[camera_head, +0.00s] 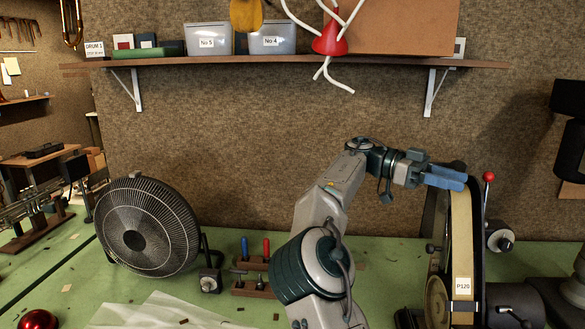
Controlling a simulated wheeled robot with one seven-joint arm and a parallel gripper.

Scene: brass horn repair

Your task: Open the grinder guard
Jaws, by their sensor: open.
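The belt grinder (461,235) stands on the green bench at the right, with a tan belt labelled P120 and dark framing around it. A lever with a red ball knob (489,177) rises just right of the belt's top. I cannot tell clearly which dark part is the guard or whether it is open. My gripper (462,181) has blue fingers and points right at the top of the grinder. The fingers overlap the belt's upper end in the picture, left of the red knob. They are open and hold nothing visible; I cannot tell whether they touch the grinder.
A black desk fan (148,225) stands at the left of the bench.

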